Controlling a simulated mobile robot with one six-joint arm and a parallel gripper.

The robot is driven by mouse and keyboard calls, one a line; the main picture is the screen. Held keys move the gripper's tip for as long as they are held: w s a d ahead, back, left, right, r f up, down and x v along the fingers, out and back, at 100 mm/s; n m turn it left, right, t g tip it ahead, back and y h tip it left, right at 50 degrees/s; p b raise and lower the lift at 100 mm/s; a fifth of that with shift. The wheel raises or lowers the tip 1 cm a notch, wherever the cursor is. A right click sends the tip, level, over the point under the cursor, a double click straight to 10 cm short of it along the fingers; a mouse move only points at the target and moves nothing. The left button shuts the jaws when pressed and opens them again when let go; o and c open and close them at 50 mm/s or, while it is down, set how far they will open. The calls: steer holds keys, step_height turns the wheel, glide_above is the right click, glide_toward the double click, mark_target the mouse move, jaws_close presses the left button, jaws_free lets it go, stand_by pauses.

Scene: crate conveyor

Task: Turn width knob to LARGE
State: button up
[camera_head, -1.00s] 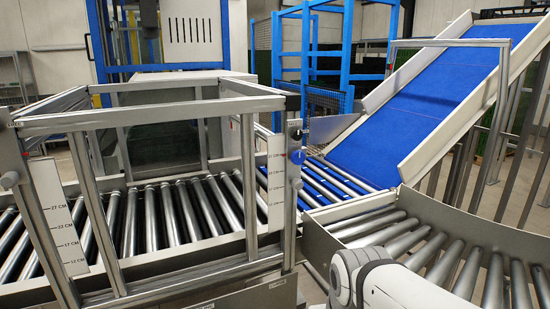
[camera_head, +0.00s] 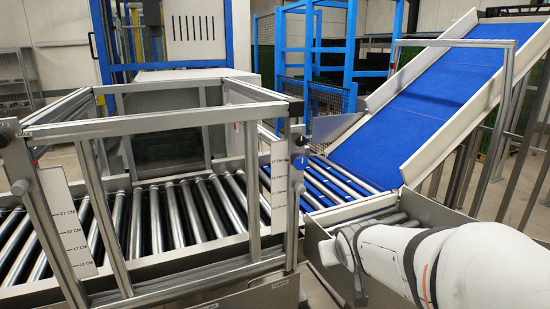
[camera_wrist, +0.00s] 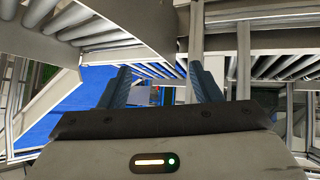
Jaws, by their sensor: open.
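A small red and blue spot, too small to identify, shows between the fingers in the wrist view. In the head view my white arm comes in at the lower right, and its fingers are not visible there.
The metal frame (camera_head: 185,115) stands over the roller conveyor (camera_head: 165,220), with a centimetre scale (camera_head: 70,225) at its left. A blue inclined belt (camera_head: 430,110) rises to the right. A side wall (camera_head: 320,240) and rollers lie beside my arm.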

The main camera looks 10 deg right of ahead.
steer(key=w+r+n+t+y+p, duration=0.2)
steer(key=w+r+t, duration=0.3)
steer(key=w+r, duration=0.3)
steer(key=n+t+y+p, duration=0.2)
steer(key=n+t+y, duration=0.1)
steer(key=y, duration=0.2)
glide_toward(302, 164)
steer(key=w, duration=0.2)
steer(key=x, duration=0.2)
steer(key=p+x, duration=0.1)
steer(key=x, duration=0.1)
steer(key=p+x, duration=0.1)
steer(key=x, duration=0.2)
steer(key=shift+a, duration=0.3)
steer(key=shift+c, duration=0.4)
steer(key=c, duration=0.9)
